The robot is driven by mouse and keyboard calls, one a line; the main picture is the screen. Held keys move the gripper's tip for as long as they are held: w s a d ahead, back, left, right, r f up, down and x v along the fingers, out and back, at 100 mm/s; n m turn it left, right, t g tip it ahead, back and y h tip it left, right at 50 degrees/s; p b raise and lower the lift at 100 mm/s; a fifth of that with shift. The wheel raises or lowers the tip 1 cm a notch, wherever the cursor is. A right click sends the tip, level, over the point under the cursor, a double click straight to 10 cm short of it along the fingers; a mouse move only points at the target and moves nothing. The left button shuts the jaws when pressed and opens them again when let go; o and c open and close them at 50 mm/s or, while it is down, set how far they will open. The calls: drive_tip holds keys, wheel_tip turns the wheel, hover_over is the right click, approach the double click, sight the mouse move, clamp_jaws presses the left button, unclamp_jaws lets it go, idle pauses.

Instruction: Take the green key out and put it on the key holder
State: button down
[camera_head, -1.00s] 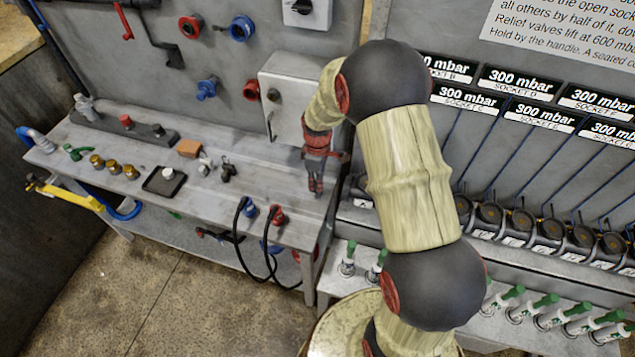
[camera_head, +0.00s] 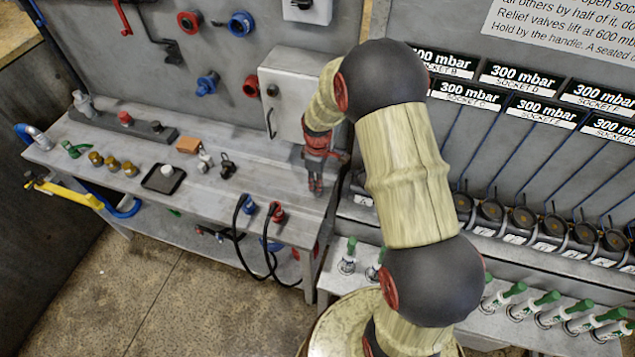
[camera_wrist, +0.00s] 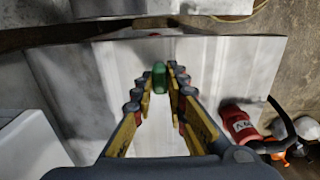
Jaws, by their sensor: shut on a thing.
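My gripper (camera_head: 315,185) is above the right end of the grey metal bench (camera_head: 220,205), close to a wall-mounted grey box. In the wrist view, my gripper (camera_wrist: 160,78) is shut on a small green piece (camera_wrist: 159,76), held between the fingertips. It looks like the green key, but only its rounded green end shows. In the head view the key is too small or hidden to make out. I cannot tell for sure which thing is the key holder.
The grey box (camera_head: 283,85) on the wall stands just behind my gripper. Red (camera_head: 277,212) and blue (camera_head: 249,207) plugs with black cables sit at the bench's front edge. Brass fittings (camera_head: 112,164) and a black pad (camera_head: 150,182) lie to the left. Gauges (camera_head: 523,218) line the right.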

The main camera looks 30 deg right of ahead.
idle(0.7)
drive_tip(key=c, duration=1.7)
unclamp_jaws()
drive_tip(key=shift+c, duration=0.3)
drive_tip(key=shift+r+p, duration=2.35)
drive_tip(key=shift+r, duration=1.15)
